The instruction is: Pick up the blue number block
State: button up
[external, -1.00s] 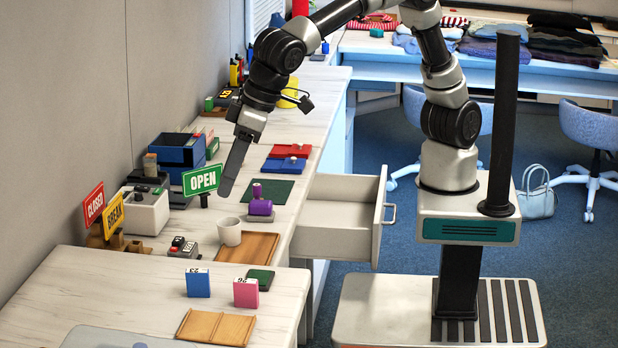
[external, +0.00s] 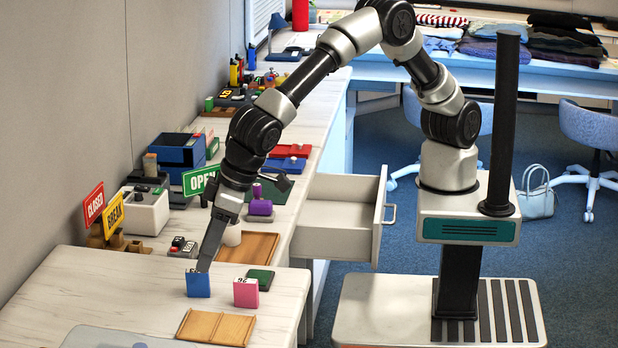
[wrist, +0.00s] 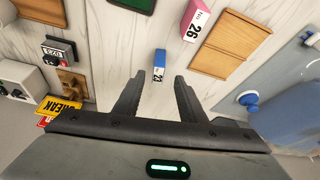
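The blue number block (external: 198,284) stands on the front part of the white marbled counter, left of the pink number block (external: 246,292). In the external view my gripper (external: 206,266) points down at the blue block, its fingers overlapping the block's top edge. In the wrist view the blue block (wrist: 159,66) lies ahead of and between the two spread fingers of my gripper (wrist: 158,80). Gaps show on both sides of it, and the fingers do not close on it. The pink block (wrist: 196,24), marked 26, is up and right of it there.
A wooden tray (external: 232,328) lies in front of the pink block and a dark green pad (external: 262,279) behind it. Small stamps (external: 184,247) and the CLOSED sign (external: 94,204) stand to the left. An open drawer (external: 335,244) juts out at right.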

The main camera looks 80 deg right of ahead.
aim_at(198, 283)
jog(key=x, duration=0.5)
jog(key=shift+d+f, duration=0.1)
jog(key=shift+f, duration=0.05)
grip_shut()
